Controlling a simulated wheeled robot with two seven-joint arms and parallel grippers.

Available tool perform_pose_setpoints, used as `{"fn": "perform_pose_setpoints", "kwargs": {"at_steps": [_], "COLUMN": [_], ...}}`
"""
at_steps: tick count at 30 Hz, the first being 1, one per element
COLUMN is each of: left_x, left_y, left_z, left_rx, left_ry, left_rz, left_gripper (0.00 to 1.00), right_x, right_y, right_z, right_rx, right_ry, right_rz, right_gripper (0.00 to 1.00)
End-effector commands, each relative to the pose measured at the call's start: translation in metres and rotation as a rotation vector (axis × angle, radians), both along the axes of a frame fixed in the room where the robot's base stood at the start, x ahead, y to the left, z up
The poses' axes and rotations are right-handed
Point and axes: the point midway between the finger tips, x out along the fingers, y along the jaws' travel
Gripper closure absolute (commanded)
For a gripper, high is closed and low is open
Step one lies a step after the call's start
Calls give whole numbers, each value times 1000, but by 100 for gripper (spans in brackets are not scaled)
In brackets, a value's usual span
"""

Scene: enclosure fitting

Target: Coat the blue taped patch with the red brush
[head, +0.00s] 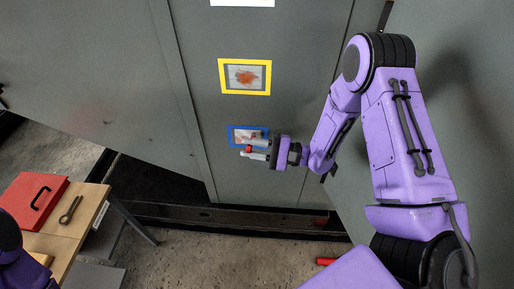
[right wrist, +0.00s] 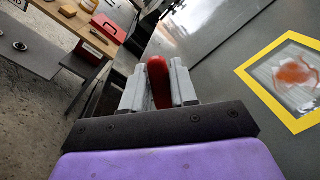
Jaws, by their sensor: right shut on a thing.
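The blue taped patch (head: 232,136) is on the grey cabinet panel, below a yellow taped patch. Its inside looks pale with some red, partly covered by my right gripper. My right gripper (head: 257,150) is in front of the patch's lower right part, shut on the red brush (right wrist: 158,80). The brush's red handle shows between the fingers in the right wrist view; its bristles are not clear. I cannot tell whether the brush touches the patch. A purple part of my left arm shows at the lower left; its gripper is out of view.
The yellow taped patch (head: 245,92) holds an orange-brown stain; it also shows in the right wrist view (right wrist: 250,70). A wooden table (head: 62,245) at the left bears a red box (head: 32,198) and a dark tool (head: 70,210). A red object (head: 326,261) lies on the floor.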

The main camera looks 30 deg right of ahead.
Motion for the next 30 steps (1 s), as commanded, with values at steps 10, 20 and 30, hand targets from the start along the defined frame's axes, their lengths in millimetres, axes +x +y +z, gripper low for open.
{"fn": "perform_pose_setpoints", "kwargs": {"at_steps": [10, 20, 30], "left_x": [0, 0, 0], "left_y": [0, 0, 0], "left_z": [0, 0, 0], "left_rx": [0, 0, 0], "left_ry": [0, 0, 0], "left_rz": [0, 0, 0], "left_gripper": [13, 13, 13], "right_x": [11, 22, 31], "right_y": [15, 28, 44], "right_z": [0, 0, 0], "right_rx": [-1, -1, -1], "right_ry": [-2, -2, -2], "right_rz": [0, 0, 1], "right_gripper": [100, 100, 100]}}
